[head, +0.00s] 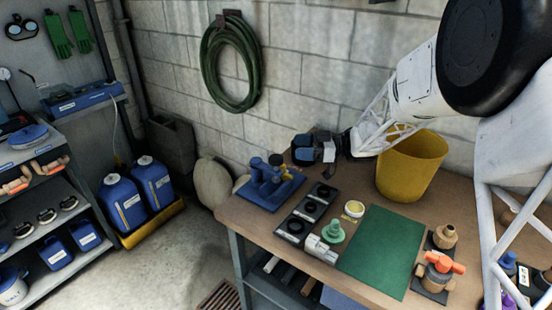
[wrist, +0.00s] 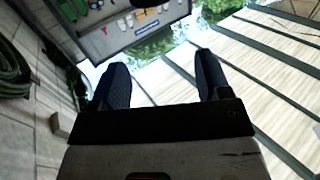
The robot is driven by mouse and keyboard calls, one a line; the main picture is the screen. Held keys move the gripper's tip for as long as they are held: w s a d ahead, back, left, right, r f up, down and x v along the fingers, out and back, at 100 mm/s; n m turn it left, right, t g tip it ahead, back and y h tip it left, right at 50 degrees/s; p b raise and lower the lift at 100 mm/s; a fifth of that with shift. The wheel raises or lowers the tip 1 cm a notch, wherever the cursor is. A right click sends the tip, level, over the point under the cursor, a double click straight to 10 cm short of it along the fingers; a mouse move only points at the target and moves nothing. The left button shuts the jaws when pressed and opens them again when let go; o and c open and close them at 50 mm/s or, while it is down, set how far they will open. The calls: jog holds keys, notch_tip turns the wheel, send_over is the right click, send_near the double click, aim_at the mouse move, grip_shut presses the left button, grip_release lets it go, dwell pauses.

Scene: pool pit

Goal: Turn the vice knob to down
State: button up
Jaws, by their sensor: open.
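A blue vice-like device (head: 264,178) stands on a blue base plate at the left back corner of the workbench in the head view. A small brass-coloured part shows at its top right; I cannot tell whether this is the knob or how it is turned. My gripper (head: 308,149), with dark blue fingers, is just right of and above the device, apart from it as far as I can tell. In the wrist view my gripper (wrist: 162,75) is open, with nothing between its fingers. The vice does not show in the wrist view.
The workbench (head: 232,218) also bears black rings, a green knob, a green mat (head: 385,248), and an orange-handled valve (head: 440,268). A yellow bucket (head: 410,168) stands at the back below my arm. A green hose (head: 230,62) hangs on the wall behind.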

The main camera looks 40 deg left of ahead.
aim_at(276, 157)
notch_tip(276, 157, down, 4)
jog(key=shift+f, duration=0.1)
jog(key=shift+s+a, duration=0.1)
jog(key=shift+a, duration=0.05)
jog(key=shift+x, duration=3.75)
jog(key=c, duration=0.9)
jog(key=shift+o, duration=0.2)
